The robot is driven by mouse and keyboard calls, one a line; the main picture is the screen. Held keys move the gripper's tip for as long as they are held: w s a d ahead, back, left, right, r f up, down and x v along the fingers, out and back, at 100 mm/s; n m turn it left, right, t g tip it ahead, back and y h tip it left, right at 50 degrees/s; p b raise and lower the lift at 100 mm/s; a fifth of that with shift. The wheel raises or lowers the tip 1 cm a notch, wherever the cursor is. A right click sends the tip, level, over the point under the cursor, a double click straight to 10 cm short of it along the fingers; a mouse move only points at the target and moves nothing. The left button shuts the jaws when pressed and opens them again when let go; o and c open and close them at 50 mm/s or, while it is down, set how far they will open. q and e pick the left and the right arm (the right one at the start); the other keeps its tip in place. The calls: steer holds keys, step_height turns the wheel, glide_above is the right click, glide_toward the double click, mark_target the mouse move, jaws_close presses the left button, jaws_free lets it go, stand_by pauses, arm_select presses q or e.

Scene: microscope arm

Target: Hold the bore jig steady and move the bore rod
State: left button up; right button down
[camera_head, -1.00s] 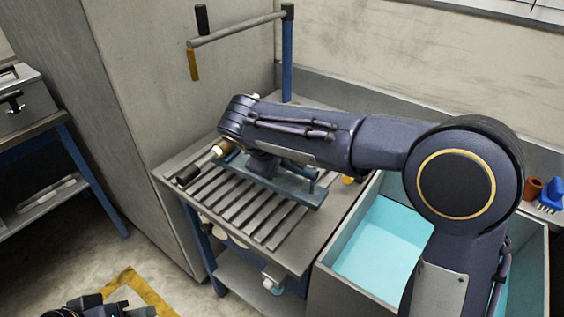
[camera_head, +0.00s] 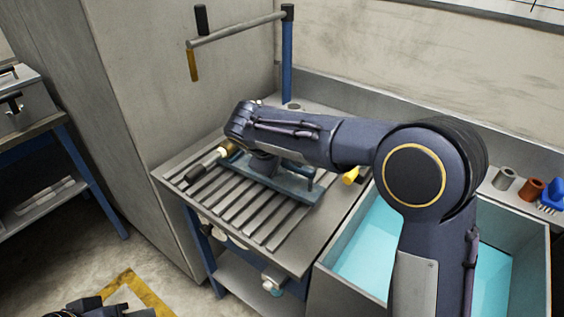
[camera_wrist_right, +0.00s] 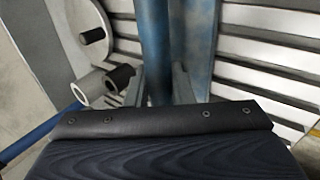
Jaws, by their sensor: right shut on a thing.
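The bore jig (camera_head: 300,188), as I take it, is a blue plate fixture with short uprights on the slatted table. The likely bore rod (camera_head: 196,172) has a black end and a pale, brass-like section, and lies at the jig's left end. In the right wrist view a black round end (camera_wrist_right: 93,36) and a grey tube (camera_wrist_right: 88,90) show at left. My right gripper (camera_head: 264,166) is over the jig and shut on its blue part (camera_wrist_right: 155,50); its fingertips are mostly hidden. Dark parts of my left gripper (camera_head: 95,306) show at the bottom left edge, jaws unclear.
A grey bin with a cyan inside (camera_head: 372,240) stands right of the slatted table (camera_head: 250,222). A blue post with a grey crossbar (camera_head: 238,30) rises behind. Small grey, orange and blue items (camera_head: 531,188) sit on the right ledge. The table's front slats are clear.

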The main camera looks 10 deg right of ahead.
steer(key=shift+w+f, duration=0.1)
steer(key=shift+w, duration=0.2)
steer(key=shift+f+b, duration=0.4)
steer(key=shift+f, duration=0.1)
stand_by(0.9)
steer(key=shift+s+f, duration=0.1)
stand_by(0.4)
